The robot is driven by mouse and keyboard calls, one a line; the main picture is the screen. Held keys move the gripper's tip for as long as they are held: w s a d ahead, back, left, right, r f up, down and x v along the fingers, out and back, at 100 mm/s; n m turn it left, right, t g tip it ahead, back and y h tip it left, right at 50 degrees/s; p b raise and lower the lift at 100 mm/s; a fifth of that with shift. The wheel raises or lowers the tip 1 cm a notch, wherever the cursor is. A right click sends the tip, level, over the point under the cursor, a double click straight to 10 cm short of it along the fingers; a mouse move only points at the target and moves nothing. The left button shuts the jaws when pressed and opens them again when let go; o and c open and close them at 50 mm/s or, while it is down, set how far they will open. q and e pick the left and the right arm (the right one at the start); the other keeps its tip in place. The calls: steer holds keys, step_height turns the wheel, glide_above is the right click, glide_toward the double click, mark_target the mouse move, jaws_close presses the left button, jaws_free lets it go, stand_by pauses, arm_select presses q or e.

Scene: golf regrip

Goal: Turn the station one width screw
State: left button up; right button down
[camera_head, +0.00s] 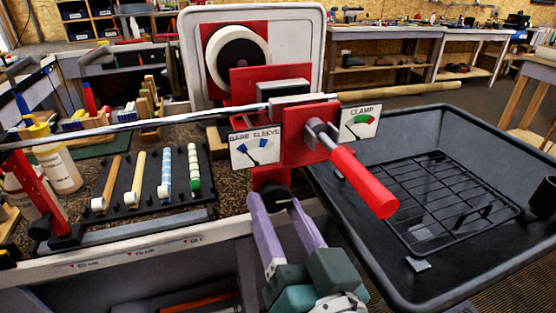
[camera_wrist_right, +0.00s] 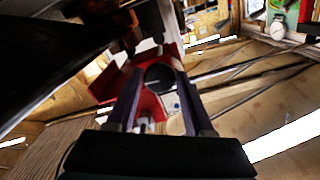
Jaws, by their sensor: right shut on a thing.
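The station one width screw shows as a dark round knob (camera_head: 277,192) under the red vise body (camera_head: 305,135). My right gripper (camera_head: 275,203) reaches up from below with its purple fingers on either side of the knob, shut on it. In the right wrist view the knob (camera_wrist_right: 159,77) sits between the two fingertips (camera_wrist_right: 158,88), with red station parts around it. A "BARE SLEEVE" dial (camera_head: 255,147) and a "CLAMP" dial (camera_head: 360,121) flank the vise. My left gripper is not in view.
A red-handled clamp lever (camera_head: 362,181) juts out above and right of my right gripper. A golf shaft (camera_head: 150,122) runs across the vise. A black tray with several grips (camera_head: 150,205) lies left. A dark tub with a wire rack (camera_head: 450,205) stands right.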

steer(key=shift+c, duration=1.6)
jaws_free()
steer(key=shift+s, duration=0.15)
steer(key=v, duration=0.9)
steer(key=shift+s, duration=0.3)
steer(key=shift+d+r, duration=0.1)
steer(key=shift+d, duration=0.05)
